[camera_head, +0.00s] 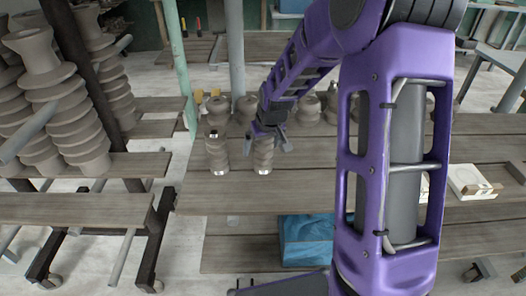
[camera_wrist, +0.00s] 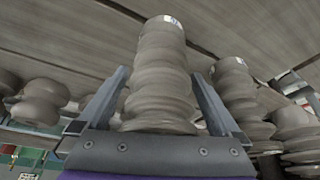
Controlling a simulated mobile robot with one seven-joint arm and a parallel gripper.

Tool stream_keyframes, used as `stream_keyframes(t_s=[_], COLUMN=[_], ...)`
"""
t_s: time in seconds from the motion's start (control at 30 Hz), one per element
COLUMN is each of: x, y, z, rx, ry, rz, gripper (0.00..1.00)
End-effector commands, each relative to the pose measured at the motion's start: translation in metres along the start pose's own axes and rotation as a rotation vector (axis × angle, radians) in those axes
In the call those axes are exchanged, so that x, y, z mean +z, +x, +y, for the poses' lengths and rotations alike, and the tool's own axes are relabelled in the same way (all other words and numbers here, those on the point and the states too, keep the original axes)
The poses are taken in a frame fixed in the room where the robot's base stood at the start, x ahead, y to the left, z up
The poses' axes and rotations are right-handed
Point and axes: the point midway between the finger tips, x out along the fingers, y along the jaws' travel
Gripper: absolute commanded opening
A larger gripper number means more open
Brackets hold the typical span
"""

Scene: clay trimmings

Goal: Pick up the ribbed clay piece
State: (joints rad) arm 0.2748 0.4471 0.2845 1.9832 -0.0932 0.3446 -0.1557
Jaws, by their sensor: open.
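A ribbed clay piece (camera_head: 263,155) stands upright on the wooden table in the head view, directly under my gripper (camera_head: 268,138). In the wrist view this ribbed clay piece (camera_wrist: 160,75) lies between the two open fingers of my gripper (camera_wrist: 158,100), with a gap on each side. Its far end has a small bright patch. A second ribbed clay piece (camera_head: 217,152) stands just to the left in the head view. A similar ribbed piece (camera_wrist: 238,95) shows right of the right finger in the wrist view. My arm hides part of the table.
Several clay pieces (camera_head: 308,108) stand in a row behind. Tall ribbed stacks (camera_head: 62,100) stand on the left rack. A white block (camera_head: 470,182) lies on the table at right. A blue bundle (camera_head: 306,240) sits below the front boards. The front boards (camera_head: 270,190) are clear.

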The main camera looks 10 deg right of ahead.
Motion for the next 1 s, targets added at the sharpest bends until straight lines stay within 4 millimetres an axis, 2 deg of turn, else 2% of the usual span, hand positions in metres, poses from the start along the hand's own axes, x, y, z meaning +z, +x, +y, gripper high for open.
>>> stream_keyframes(t_s=[0.17, 0.73, 1.0], x=[-0.0002, 0.0001, -0.0010], y=[-0.0003, -0.0005, -0.0013], z=[0.0002, 0.0002, 0.0003], rx=[0.000, 0.000, 0.001], ry=[0.000, 0.000, 0.000], rz=[0.000, 0.000, 0.002], gripper=[1.00, 0.00, 0.00])
